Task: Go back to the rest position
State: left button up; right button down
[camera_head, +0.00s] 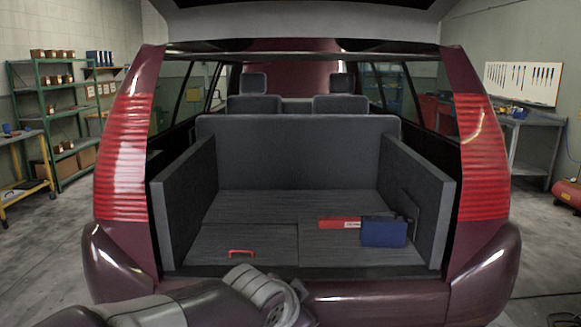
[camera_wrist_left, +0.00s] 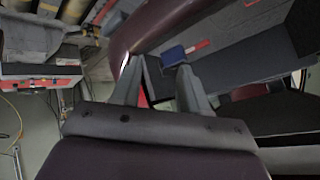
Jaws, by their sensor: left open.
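My left arm (camera_head: 225,300) comes in from the left along the bottom of the head view, in front of the car's rear bumper. Its gripper fingers cannot be made out there. In the left wrist view, my left gripper (camera_wrist_left: 158,82) has its two fingers apart with nothing held between them. My right arm and gripper are in neither view.
The open maroon car boot has a grey floor (camera_head: 265,206). A red handle (camera_head: 241,253) sits on the left floor panel. Shelves (camera_head: 58,115) and a workbench (camera_head: 535,120) stand beyond.

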pick_arm(q)
jog(key=s+a+f+n+g+y, duration=0.2)
jog(key=s+a+f+n+g, duration=0.3)
jog(key=a+f, duration=0.5)
jog(key=s+a+f+n+g+y, duration=0.1)
jog(key=s+a+f+n+g, duration=0.1)
jog(key=s+a+f+n, duration=0.75)
notch_tip(320, 180, up, 32)
jog(key=w+a+m+p, duration=0.1)
jog(key=m+p, duration=0.2)
jog(key=p, duration=3)
jog(key=shift+w+f+m+y, duration=0.25)
jog(key=shift+w+m+y, duration=0.05)
jog(key=shift+w+m, duration=0.1)
